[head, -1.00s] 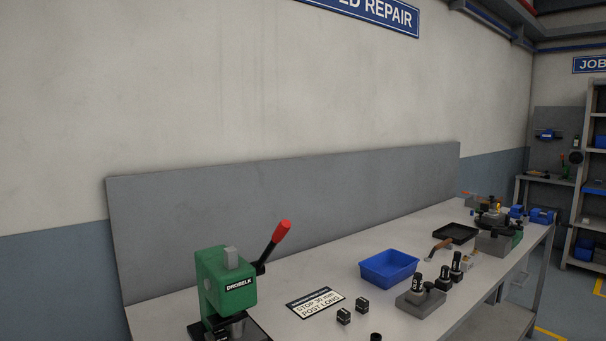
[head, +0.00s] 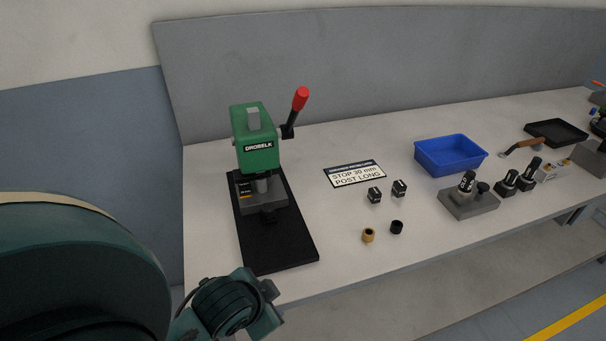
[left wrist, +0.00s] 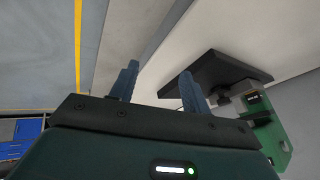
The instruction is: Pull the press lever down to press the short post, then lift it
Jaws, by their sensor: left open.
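The green press (head: 256,150) stands on a black base plate (head: 285,245) at the left of the bench. Its lever (head: 300,99), with a red grip, points up and to the right. In the head view my left arm is low, in front of the bench. My right gripper is not in view.
Two small black blocks (head: 375,195), a brass ring (head: 368,235) and a black ring (head: 397,227) are nearby. A blue bin (head: 450,155) and grey fixture (head: 468,203) stand farther right.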

